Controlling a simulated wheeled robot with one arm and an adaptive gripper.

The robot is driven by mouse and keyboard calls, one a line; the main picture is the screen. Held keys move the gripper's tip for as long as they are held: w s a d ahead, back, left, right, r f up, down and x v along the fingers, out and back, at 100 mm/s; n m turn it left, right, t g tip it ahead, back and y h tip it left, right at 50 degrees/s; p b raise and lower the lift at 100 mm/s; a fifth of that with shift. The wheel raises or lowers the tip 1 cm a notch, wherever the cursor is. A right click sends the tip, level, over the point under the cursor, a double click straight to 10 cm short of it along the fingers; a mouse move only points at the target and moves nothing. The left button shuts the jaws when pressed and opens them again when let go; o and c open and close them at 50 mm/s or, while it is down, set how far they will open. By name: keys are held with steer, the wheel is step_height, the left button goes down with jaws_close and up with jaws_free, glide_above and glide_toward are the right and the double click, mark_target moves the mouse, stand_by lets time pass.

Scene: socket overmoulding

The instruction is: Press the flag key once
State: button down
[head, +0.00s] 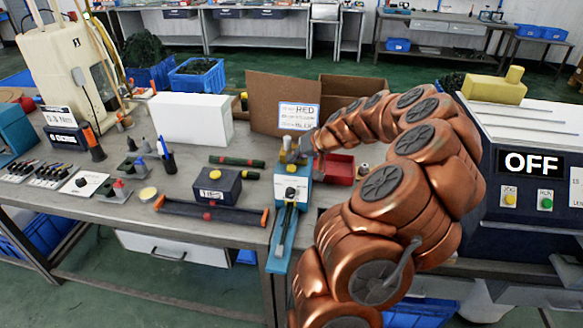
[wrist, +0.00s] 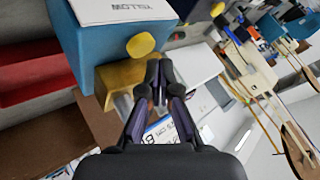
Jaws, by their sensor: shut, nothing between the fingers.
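A blue box (head: 303,196) with a white panel and black knob stands at the bench's front edge; a long blue lever base extends below it. In the wrist view, the blue box (wrist: 82,45) has a white label, a round yellow button (wrist: 140,46) on its side and a gold block (wrist: 118,78) beside it. No key marked as a flag is legible, so I cannot tell whether this button is the flag key. My gripper (wrist: 160,68) is shut and empty, its tips close by the yellow button; contact cannot be told. In the head view, my arm partly hides that area.
A white block (head: 190,118) and a dark-blue box (head: 212,188) stand to the left. A machine with an OFF display (head: 531,162) is at right.

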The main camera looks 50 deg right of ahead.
mark_target(293, 168)
steer(key=shift+f+b, duration=0.85)
steer(key=shift+b, duration=0.4)
stand_by(0.8)
steer(key=shift+r, duration=0.1)
stand_by(0.4)
steer(key=shift+r, duration=0.75)
steer(key=shift+r, duration=0.1)
steer(key=shift+r, duration=2.45)
steer(key=shift+a, duration=0.1)
